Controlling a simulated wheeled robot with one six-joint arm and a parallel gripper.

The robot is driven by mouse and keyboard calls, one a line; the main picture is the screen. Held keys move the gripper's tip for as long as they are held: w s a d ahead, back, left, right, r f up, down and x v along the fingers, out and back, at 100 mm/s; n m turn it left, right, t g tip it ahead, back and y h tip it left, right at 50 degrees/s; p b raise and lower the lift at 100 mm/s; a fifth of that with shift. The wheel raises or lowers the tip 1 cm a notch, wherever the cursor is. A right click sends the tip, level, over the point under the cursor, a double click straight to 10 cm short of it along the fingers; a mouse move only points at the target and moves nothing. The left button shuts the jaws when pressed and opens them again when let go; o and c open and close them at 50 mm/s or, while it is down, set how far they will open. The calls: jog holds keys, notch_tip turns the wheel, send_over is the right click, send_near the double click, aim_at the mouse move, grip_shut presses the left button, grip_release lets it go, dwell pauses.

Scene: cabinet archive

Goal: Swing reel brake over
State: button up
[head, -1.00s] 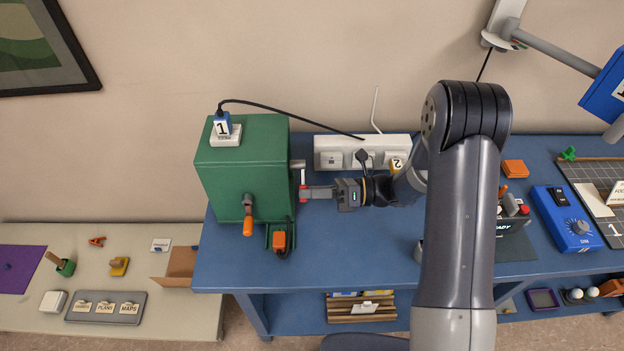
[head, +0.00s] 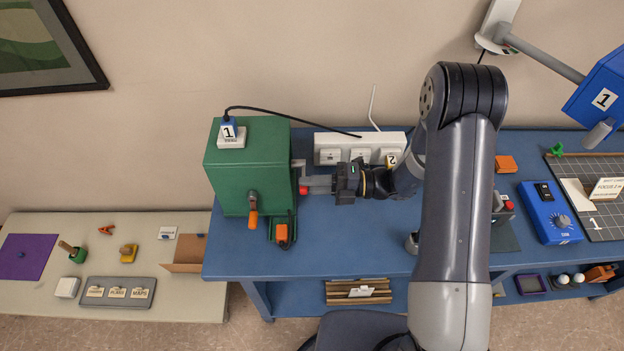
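The green cabinet-like box (head: 245,170) stands at the left end of the blue bench. A small grey bracket (head: 299,166) sticks out of its right side, with a red tip (head: 303,187) just below; I take these for the reel brake. My gripper (head: 312,185) reaches in from the right, its fingers level and pointing left at the red tip. The fingertips meet or overlap the red part in this view. Whether they are closed on it cannot be told. An orange-handled lever (head: 253,218) hangs on the box's front.
A white power strip (head: 360,140) lies behind my wrist, with a black cable running to the plug block (head: 230,134) on the box. An orange-capped part (head: 282,234) sits at the box's front. Bare bench (head: 330,245) lies in front of my gripper.

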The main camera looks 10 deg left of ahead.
jog(key=o, duration=0.4)
jog(key=v, duration=0.6)
jog(key=shift+w, duration=0.1)
jog(key=shift+f, duration=0.1)
jog(key=b+v, duration=0.3)
jog(key=v, duration=0.7)
jog(key=shift+w+d, duration=0.15)
jog(key=shift+d, duration=0.25)
jog(key=shift+a, duration=0.15)
jog(key=p+x, duration=0.3)
jog(key=x, duration=1.2)
